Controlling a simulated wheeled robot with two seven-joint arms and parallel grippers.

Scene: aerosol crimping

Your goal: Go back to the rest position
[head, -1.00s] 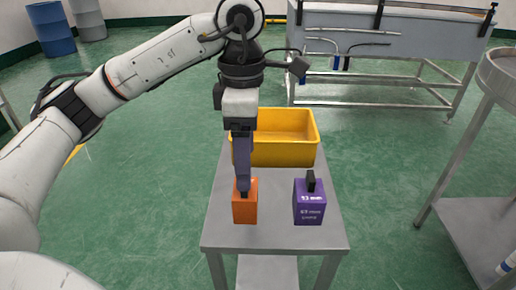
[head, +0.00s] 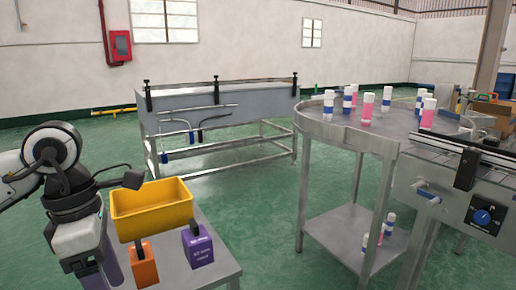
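An orange block (head: 144,269) with a dark upright handle stands on a small metal table (head: 212,262) at the lower left. A purple block (head: 198,248) with white lettering and a dark handle stands to its right. My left gripper (head: 115,284) points down just left of the orange block. The orange block's handle shows clear of the fingers. The fingers are seen side-on and partly cut by the frame, so their opening does not show. My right gripper is out of view.
A yellow bin (head: 152,208) sits behind the blocks, close to my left wrist. A round metal table (head: 335,132) with several white-capped bottles stands right, next to a machine with a blue dial (head: 482,217). A grey trough table (head: 220,108) stands behind. Green floor lies between.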

